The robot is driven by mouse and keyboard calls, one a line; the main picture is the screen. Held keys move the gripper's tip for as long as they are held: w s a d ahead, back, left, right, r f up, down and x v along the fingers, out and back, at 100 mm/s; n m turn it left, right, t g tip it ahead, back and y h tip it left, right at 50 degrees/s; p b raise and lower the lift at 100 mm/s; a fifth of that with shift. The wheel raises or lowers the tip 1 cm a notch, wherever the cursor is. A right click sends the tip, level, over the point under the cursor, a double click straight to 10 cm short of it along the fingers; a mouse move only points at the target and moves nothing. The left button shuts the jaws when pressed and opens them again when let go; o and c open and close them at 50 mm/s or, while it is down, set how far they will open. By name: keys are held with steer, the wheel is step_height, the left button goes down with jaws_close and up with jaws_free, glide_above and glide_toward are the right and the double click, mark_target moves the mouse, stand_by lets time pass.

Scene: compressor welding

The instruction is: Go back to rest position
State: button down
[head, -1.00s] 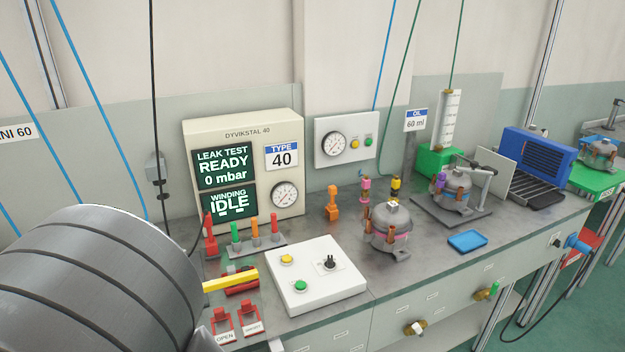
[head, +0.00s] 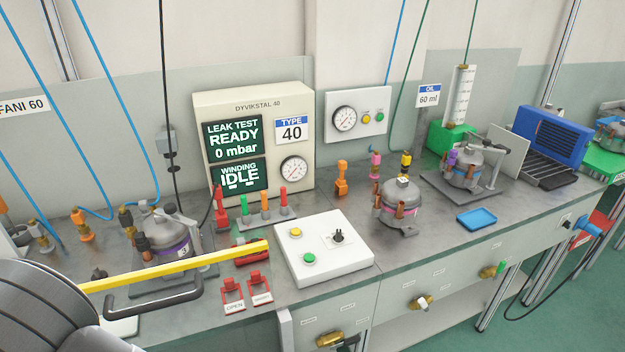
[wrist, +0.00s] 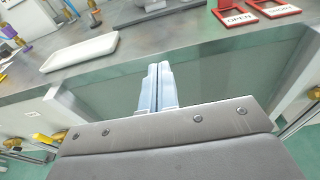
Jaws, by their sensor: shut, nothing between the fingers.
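My gripper (wrist: 159,88) shows in the wrist view with its two pale fingers together and nothing between them. It appears in front of the bench's front edge, with green floor seen below and beside it. In the head view my grey arm fills the lower left corner, and the fingers cannot be made out there. The workbench (head: 440,250) runs across the head view.
Red OPEN and second clips (head: 234,294), a white button box (head: 322,248) and another compressor (head: 398,208) are farther right. A white tray (wrist: 80,52) lies near the bench edge.

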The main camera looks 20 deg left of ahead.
step_height(320, 180, down, 7)
steer(key=shift+f, duration=0.15)
stand_by(0.4)
